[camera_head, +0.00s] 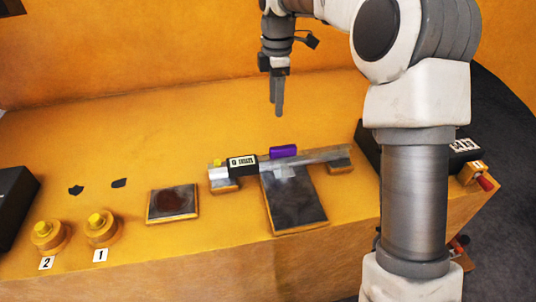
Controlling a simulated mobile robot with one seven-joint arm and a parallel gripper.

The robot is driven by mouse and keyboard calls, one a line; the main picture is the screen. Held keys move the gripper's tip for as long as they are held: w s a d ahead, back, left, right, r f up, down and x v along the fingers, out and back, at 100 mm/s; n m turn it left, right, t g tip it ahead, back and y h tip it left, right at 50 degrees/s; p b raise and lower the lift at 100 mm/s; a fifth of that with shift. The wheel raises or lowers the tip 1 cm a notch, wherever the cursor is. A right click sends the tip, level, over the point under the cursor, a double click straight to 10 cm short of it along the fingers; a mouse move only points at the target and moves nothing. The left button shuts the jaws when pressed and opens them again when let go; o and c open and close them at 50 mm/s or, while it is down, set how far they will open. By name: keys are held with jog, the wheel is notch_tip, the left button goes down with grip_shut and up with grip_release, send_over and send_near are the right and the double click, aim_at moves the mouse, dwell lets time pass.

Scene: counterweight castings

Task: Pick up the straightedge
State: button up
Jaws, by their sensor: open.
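A long grey bar, which looks like the straightedge (325,156), lies across two low blocks, a left one (224,187) and a right one (341,165). It crosses above the far end of a dark rectangular plate (298,205). A black piece with a white label (243,166) and a purple block (284,151) sit at the bar; I cannot tell if they are fixed to it. My gripper (276,114) points down above and behind the bar, apart from it. Its fingers are open, seen nearly edge-on, with nothing between them.
A smaller dark square plate (172,203) lies to the left. Two round yellow-topped castings (102,229) (49,235) stand by tags 1 and 2. Black boxes are at the far left (13,205) and behind my arm (368,150). The table behind the bar is clear.

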send_over(275, 148)
jog(key=f, duration=1.1)
jog(key=shift+s, duration=0.2)
jog(key=shift+w+f, duration=0.15)
jog(key=shift+f, duration=2.85)
grip_shut()
jog(key=shift+r, duration=0.15)
